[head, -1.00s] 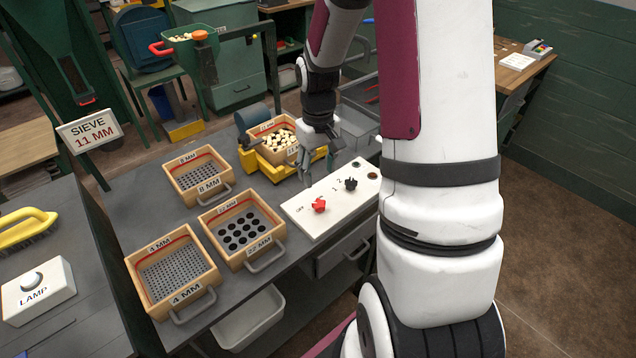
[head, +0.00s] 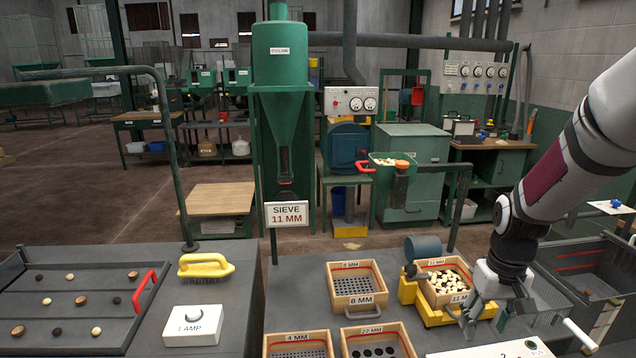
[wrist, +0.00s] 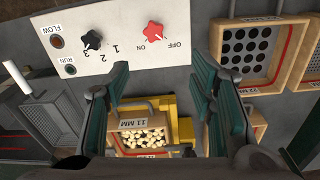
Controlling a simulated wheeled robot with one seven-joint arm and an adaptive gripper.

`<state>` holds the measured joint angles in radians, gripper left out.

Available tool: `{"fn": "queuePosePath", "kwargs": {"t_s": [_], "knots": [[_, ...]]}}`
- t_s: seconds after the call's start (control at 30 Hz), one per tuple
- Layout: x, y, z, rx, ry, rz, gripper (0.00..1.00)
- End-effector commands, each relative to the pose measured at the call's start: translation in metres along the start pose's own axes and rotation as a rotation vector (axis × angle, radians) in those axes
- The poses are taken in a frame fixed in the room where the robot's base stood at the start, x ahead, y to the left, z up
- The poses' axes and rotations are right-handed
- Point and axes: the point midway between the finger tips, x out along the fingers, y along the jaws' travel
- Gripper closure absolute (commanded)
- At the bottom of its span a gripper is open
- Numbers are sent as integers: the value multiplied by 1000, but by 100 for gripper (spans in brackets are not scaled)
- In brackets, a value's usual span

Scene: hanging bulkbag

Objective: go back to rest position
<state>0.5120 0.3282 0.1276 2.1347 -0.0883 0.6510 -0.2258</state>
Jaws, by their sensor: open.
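My gripper (head: 480,320) is in the head view at the lower right, beside the 11 MM sieve box. In the wrist view my gripper (wrist: 160,95) has its two dark green fingers wide apart with nothing between them. The 11 MM sieve (wrist: 142,124) shows beyond the fingers, holding pale pieces, in a yellow shaker frame (head: 433,318). The white control panel (wrist: 110,38) has a red star knob (wrist: 153,31) by the ON and OFF marks and a black knob (wrist: 91,40) by the numbers. In the head view the panel is mostly cut off at the bottom.
Sieve boxes marked 8 MM (head: 355,302), 4 MM (head: 298,345) and 22 MM (head: 377,343) sit on the bench left of my gripper. A LAMP switch box (head: 193,325) and yellow-handled brush (head: 206,266) lie farther left. A grey bin (head: 575,262) stands at right.

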Motion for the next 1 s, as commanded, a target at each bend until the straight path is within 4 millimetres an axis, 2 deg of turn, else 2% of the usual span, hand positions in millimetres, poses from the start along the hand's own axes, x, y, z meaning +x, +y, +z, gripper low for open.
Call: {"fn": "queuePosePath", "kwargs": {"t_s": [0.03,0.2,0.37,0.5,0.73,0.9,1.0], "knots": [[-18,-9,2,-9,24,13,50],[-74,-40,22,-26,90,43,50],[-118,-69,49,-41,158,56,50],[-148,-92,78,-52,219,53,50],[-183,-122,132,-72,321,24,50],[-194,-136,165,-85,379,-10,50],[-196,-140,177,-91,398,-24,50]]}}
